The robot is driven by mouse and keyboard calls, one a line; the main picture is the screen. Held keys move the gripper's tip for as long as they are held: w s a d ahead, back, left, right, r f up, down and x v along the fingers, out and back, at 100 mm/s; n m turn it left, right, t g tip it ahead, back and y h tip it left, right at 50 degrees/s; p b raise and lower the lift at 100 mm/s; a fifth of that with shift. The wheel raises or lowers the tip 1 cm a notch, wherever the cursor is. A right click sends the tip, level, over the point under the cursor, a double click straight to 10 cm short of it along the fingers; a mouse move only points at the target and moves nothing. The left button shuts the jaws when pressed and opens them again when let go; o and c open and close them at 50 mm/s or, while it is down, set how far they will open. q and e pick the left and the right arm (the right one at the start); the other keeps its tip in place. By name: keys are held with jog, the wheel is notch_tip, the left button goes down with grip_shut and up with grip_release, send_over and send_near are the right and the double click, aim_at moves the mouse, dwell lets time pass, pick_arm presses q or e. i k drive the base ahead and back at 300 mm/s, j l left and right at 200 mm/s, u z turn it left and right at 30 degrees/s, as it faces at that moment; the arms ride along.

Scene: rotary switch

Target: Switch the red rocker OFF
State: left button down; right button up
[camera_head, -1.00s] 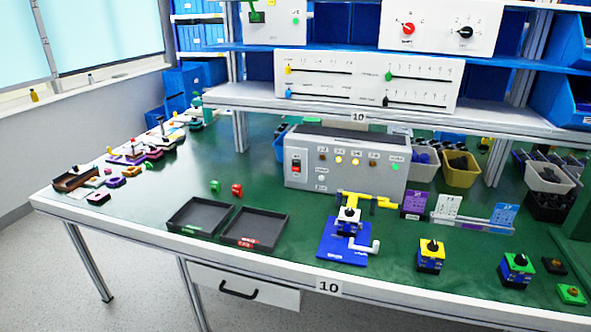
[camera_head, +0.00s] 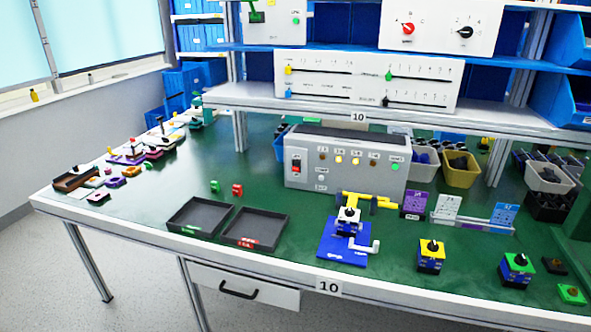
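The red rocker (camera_head: 296,169) is a small red switch in a dark frame at the left end of the grey control box's front face. The grey control box (camera_head: 345,178) stands toward the back of the green table. Its front carries a row of small round lamps, and some glow yellow. The rocker is too small for me to tell which side is pressed. Neither of my grippers shows in the head view.
Two black trays (camera_head: 181,229) lie in front of the box on the left. A blue fixture (camera_head: 342,250) with yellow and white parts stands before its right end. Small rotary switch blocks (camera_head: 431,262) stand front right. A shelf (camera_head: 300,100) overhangs the back.

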aim_at(296, 164)
jog(key=j+z, duration=0.1)
jog(key=z, duration=0.6)
jog(key=i+j+z, duration=0.1)
jog(key=j+z, duration=0.7)
jog(key=j, duration=0.2)
jog(key=j+z, duration=0.1)
jog(key=j, duration=1.1)
jog(key=k, duration=0.05)
